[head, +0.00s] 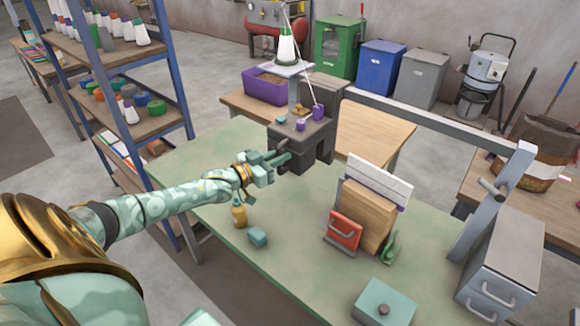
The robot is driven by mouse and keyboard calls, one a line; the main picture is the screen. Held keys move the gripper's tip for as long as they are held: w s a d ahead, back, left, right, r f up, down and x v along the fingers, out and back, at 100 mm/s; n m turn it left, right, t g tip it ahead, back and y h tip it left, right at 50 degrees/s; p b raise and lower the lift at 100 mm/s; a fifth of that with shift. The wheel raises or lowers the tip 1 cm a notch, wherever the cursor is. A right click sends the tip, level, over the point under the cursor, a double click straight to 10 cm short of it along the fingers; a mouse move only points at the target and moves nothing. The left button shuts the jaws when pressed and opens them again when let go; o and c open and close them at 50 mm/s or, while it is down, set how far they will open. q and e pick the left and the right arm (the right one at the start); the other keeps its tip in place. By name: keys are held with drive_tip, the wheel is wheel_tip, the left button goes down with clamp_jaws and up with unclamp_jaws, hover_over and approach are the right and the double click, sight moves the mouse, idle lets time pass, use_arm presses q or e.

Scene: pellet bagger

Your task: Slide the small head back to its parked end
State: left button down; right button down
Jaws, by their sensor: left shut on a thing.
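A dark grey boxy machine head (310,146) stands at the back of the green table, at the left end of a long pale rail (435,120). I take it for the small head. A short dark bar handle (281,145) sticks out of its near left side. My left gripper (279,159) reaches in from the left and is shut on this handle, though the fingers hide most of the contact. My right gripper is not in view.
The rail's right end meets a grey post (497,200). A shelf rack (182,90) stands at left.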

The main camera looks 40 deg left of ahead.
use_arm(q)
drive_tip(key=shift+a+b, duration=0.3)
drive_tip(key=shift+a, duration=0.95)
drive_tip(key=c, duration=1.5)
unclamp_jaws()
drive_tip(key=p+v, duration=0.3)
drive_tip(key=v, duration=1.3)
drive_tip(key=shift+s+a, duration=0.1)
